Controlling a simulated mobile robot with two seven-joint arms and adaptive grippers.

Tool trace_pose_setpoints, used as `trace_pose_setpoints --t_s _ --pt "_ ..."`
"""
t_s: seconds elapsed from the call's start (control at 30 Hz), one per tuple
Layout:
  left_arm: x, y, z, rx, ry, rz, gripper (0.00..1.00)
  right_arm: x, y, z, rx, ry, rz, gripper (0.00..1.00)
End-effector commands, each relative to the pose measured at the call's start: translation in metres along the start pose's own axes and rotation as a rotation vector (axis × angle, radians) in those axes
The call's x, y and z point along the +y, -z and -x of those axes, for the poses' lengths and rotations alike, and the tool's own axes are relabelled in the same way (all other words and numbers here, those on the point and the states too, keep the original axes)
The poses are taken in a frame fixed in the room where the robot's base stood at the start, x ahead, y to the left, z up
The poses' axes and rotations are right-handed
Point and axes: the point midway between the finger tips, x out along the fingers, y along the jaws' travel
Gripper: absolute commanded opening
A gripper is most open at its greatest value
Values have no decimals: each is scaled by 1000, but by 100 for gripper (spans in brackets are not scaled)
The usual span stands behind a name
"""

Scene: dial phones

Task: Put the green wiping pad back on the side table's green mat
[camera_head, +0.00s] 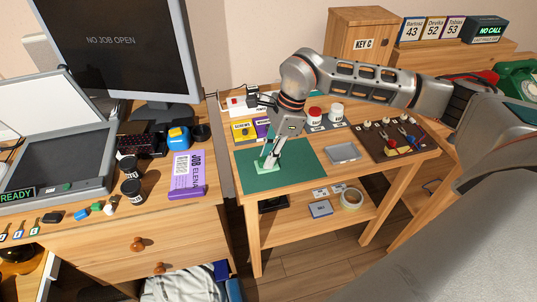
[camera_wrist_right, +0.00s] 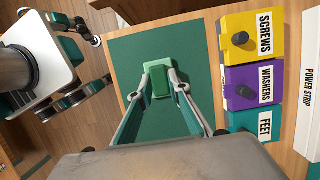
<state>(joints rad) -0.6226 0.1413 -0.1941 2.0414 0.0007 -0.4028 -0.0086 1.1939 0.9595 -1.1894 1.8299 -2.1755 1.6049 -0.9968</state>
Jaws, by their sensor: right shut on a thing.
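The green mat (camera_head: 297,180) lies on the left part of the side table's top. My right gripper (camera_head: 266,163) reaches down over the mat's left half and is shut on the green wiping pad (camera_head: 263,169). In the right wrist view, the pad (camera_wrist_right: 157,80) is a light green block between the two fingertips (camera_wrist_right: 162,72), over the dark green mat (camera_wrist_right: 128,45). The pad is at or very close to the mat's surface; I cannot tell if it touches.
A yellow screws box (camera_wrist_right: 252,36), a purple washers box (camera_wrist_right: 250,86) and a teal feet box (camera_wrist_right: 252,122) stand beside the mat. A grey tray (camera_head: 343,152) and a dark tool board (camera_head: 400,140) are to its right. The mat's right half is clear.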

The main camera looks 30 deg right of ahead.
Motion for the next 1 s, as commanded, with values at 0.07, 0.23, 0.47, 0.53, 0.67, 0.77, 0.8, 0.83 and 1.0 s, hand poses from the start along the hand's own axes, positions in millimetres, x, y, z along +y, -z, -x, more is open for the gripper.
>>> trace_pose_setpoints --t_s 0.07,0.23,0.47,0.53,0.67,0.77,0.8,0.83,1.0 --pt "0 0 0 1 0 0 32 0 0 -1 0 -1 0 33" --pt "0 0 0 2 0 1 32 0 0 -1 0 -1 0 34" --pt "0 2 0 3 0 1 32 0 -1 2 0 0 0 34" --pt "-1 3 0 5 1 1 32 0 -1 8 0 2 0 34" --pt "-2 8 2 12 2 2 32 -1 -1 30 0 4 1 34" --pt "-3 12 3 16 3 4 32 -2 -2 51 -1 6 1 34" --pt "-3 13 3 18 3 5 32 -1 -2 60 0 6 0 34" --pt "-3 14 3 19 3 6 32 -2 -2 66 -1 6 0 34" --pt "-2 15 4 18 -1 10 32 -1 -1 98 0 4 0 34"
